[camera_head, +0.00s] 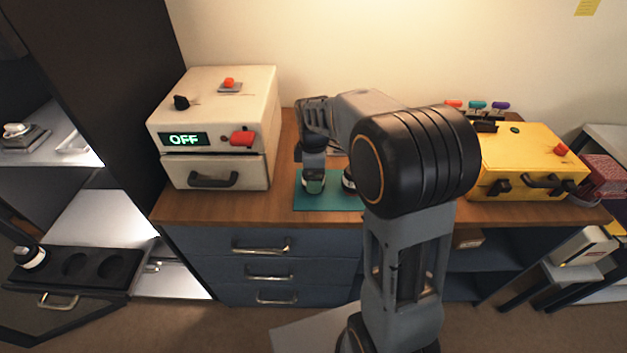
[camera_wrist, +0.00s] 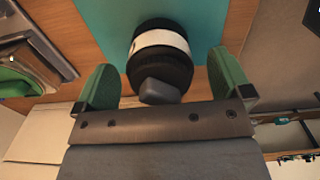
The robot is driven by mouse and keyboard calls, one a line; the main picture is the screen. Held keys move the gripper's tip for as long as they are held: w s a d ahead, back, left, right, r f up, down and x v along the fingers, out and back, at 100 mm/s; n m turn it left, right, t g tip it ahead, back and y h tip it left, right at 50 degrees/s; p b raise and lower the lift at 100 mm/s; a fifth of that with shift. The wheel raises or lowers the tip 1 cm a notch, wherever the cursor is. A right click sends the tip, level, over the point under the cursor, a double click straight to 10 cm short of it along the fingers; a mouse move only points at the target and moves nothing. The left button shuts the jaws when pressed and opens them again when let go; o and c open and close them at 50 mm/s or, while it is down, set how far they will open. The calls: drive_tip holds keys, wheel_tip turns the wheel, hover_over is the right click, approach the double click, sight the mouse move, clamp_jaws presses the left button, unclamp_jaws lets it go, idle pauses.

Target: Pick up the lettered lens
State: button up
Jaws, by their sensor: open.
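Two dark lenses with pale bands are on the teal mat (camera_head: 325,203) in the head view. The left lens (camera_head: 313,184) is directly below my gripper (camera_head: 313,165); the right lens (camera_head: 348,181) is partly hidden by my arm. In the wrist view, a black lens (camera_wrist: 160,40) with a white band lies between the two green fingers of my gripper (camera_wrist: 160,62). The fingers are spread, with a gap on each side of it. No lettering is readable, so I cannot tell which lens is lettered. Another white-banded lens (camera_head: 32,257) sits in the black tray (camera_head: 122,268) at far left.
A cream box (camera_head: 215,135) with an OFF display stands left of the mat. A yellow case (camera_head: 530,160) stands at the right. The wooden bench top (camera_head: 235,208) is clear in front of the cream box. The black tray has empty round recesses.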

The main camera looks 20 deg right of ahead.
drive_tip(key=shift+f, duration=0.65)
drive_tip(key=c, duration=0.9)
drive_tip(key=shift+c, duration=0.6)
drive_tip(key=shift+r, duration=0.1)
